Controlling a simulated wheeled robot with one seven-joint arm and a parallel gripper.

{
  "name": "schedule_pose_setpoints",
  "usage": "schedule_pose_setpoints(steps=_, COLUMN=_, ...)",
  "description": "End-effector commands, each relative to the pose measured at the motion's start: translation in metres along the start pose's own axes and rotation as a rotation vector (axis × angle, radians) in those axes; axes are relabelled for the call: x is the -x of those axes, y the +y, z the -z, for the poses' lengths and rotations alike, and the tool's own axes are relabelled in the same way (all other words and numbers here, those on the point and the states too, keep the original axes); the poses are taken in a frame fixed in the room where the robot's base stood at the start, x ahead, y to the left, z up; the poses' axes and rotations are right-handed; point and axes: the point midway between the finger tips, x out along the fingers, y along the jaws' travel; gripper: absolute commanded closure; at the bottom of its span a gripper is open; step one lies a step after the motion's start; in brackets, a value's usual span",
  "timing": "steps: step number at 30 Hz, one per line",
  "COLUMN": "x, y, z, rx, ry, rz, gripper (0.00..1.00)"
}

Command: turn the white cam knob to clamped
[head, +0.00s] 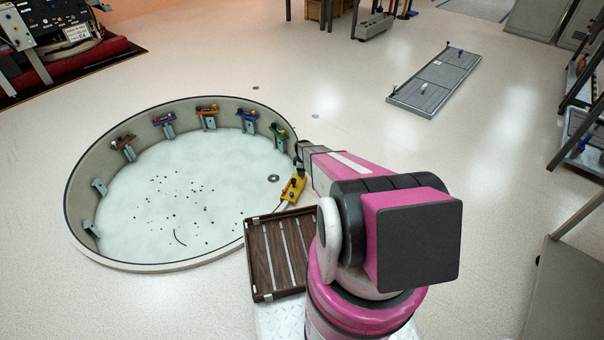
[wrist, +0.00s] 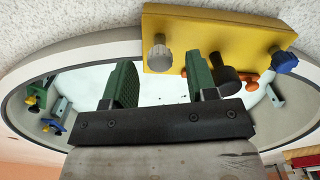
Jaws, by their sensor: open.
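A yellow clamp block (head: 293,188) sits at the right rim of the round pit. In the wrist view the yellow block (wrist: 205,35) carries a pale grey-white knob (wrist: 160,55), a black knob (wrist: 222,79) and a blue lobed knob (wrist: 284,62). My gripper (wrist: 161,80) is open, its two green fingers apart and nothing held between them. The pale knob shows in the gap between the fingers, and I see no contact with it. The right finger overlaps the block in the picture. In the head view my gripper (head: 301,151) is beside the block, its fingers hardly visible.
The round pit (head: 73,190) has a pale floor with dark specks. Several other coloured clamps, such as an orange one (head: 207,109) and a purple one (head: 163,118), line its wall. A brown slatted tray (head: 262,262) lies near my arm. Open floor surrounds the pit.

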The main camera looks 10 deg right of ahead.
Motion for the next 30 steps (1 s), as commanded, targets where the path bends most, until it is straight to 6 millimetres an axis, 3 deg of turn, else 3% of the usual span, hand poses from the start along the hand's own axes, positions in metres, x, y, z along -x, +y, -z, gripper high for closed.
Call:
schedule_pose_setpoints(steps=4, x=-0.0146, y=0.0011, z=0.0003, rx=0.0, ry=0.0, rz=-0.001, gripper=0.48)
schedule_pose_setpoints(steps=12, x=-0.0166, y=0.0002, z=0.0001, rx=0.0, ry=0.0, rz=-0.001, gripper=0.48)
schedule_pose_setpoints(steps=13, x=-0.0166, y=0.0002, z=0.0001, rx=0.0, ry=0.0, rz=-0.001, gripper=0.51)
schedule_pose_setpoints(steps=17, x=-0.0165, y=0.0002, z=0.0, rx=0.0, ry=0.0, rz=-0.001, gripper=0.93)
schedule_pose_setpoints(steps=18, x=-0.0165, y=0.0002, z=0.0001, rx=0.0, ry=0.0, rz=-0.001, gripper=0.97)
schedule_pose_setpoints(steps=30, x=-0.0164, y=0.0002, z=0.0001, rx=-0.06, ry=0.0, rz=-0.001, gripper=0.97)
